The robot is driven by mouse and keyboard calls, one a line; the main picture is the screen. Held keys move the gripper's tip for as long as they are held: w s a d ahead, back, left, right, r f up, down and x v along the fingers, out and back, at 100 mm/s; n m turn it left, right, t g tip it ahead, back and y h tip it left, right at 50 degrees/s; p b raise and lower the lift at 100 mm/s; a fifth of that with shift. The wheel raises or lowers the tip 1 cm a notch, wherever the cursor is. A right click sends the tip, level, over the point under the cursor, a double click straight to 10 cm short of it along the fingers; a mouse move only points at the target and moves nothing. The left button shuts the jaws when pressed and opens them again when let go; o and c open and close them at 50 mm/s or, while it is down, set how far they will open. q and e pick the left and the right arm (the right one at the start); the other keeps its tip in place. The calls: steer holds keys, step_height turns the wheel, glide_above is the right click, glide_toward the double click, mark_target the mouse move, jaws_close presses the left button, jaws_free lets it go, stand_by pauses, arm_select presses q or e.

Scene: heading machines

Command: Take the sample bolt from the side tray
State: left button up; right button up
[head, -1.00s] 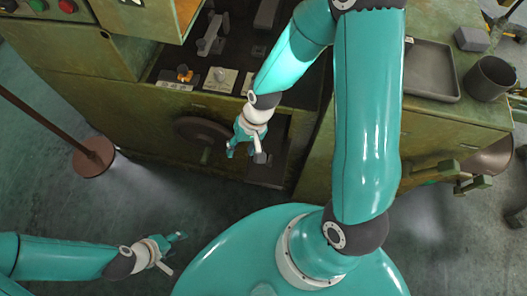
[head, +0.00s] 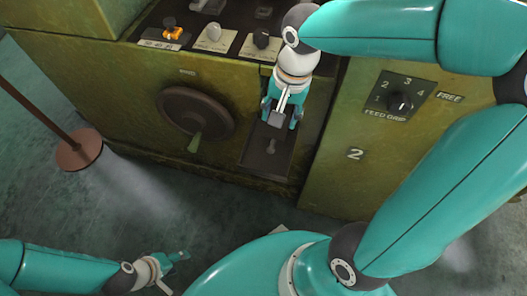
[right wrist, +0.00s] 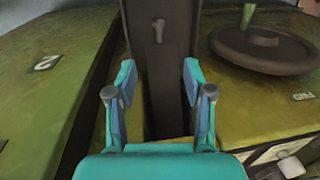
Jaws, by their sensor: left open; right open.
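The sample bolt (head: 271,146), a small grey piece, is in the dark side tray (head: 264,165) on the front of the green machine. In the right wrist view the bolt (right wrist: 158,28) shows beyond the fingertips, roughly centred between them, with the tray (right wrist: 170,55) around it. I cannot tell whether it stands or lies. My right gripper (head: 281,116) is over the tray's upper part, open and apart from the bolt. It also shows open and empty in the right wrist view (right wrist: 159,82). My left gripper (head: 172,263) is open and empty, low at the left.
A dark handwheel (head: 195,113) sticks out left of the tray. Several knobs, one orange (head: 171,31), line the ledge above. A feed dial (head: 400,102) is on the panel at right. A post with a round brown base (head: 79,151) stands on the floor at left.

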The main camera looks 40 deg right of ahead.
steer(key=b, duration=0.2)
glide_above(271, 147)
steer(key=f, duration=0.8)
steer(key=shift+s+d+f, duration=0.15)
steer(key=shift+d+f, duration=0.15)
steer(key=shift+w+a+f+b, duration=0.15)
steer(key=shift+f+b, duration=0.4)
steer(key=shift+f, duration=0.8)
steer(key=shift+w+d+f+b, duration=0.1)
steer(key=shift+f+b, duration=0.4)
steer(key=shift+f, duration=0.8)
jaws_close()
